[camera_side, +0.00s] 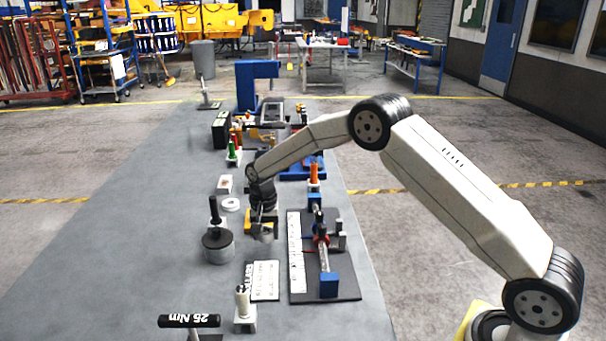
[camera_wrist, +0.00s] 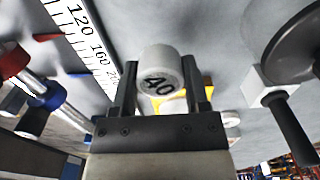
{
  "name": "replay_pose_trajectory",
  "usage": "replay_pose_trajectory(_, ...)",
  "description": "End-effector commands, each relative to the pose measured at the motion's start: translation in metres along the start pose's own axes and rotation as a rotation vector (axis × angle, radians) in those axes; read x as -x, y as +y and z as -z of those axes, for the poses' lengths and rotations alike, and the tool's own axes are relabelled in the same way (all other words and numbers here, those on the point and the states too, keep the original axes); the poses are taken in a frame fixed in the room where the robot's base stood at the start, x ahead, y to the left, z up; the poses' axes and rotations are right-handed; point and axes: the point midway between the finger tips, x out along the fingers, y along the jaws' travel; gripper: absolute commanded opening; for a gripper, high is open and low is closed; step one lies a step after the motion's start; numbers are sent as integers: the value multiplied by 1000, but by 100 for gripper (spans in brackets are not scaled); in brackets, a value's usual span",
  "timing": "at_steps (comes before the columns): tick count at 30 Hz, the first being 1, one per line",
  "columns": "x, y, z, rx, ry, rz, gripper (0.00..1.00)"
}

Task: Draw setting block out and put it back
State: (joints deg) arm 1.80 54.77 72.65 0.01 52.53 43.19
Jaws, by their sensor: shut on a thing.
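The setting block is a short pale cylinder marked 40 (camera_wrist: 160,72), held between the two dark fingers of my gripper (camera_wrist: 158,70) in the wrist view. In the side view my gripper (camera_side: 264,218) points down over the bench, with the pale block (camera_side: 267,236) at its tips. A yellow piece (camera_side: 248,221) is close beside it, and a yellow part also shows behind the block in the wrist view (camera_wrist: 206,82). I cannot tell whether the block touches the yellow piece or the bench.
A dark board (camera_side: 345,287) with a white scale (camera_side: 294,250) and a clamp-like device lies to the right. The left bench is clear.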

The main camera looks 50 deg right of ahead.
Motion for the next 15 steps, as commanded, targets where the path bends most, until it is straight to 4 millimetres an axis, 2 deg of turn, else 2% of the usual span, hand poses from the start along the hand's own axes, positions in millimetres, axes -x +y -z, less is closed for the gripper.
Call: replay_pose_trajectory(15,-14,0,0,0,1,1,0)
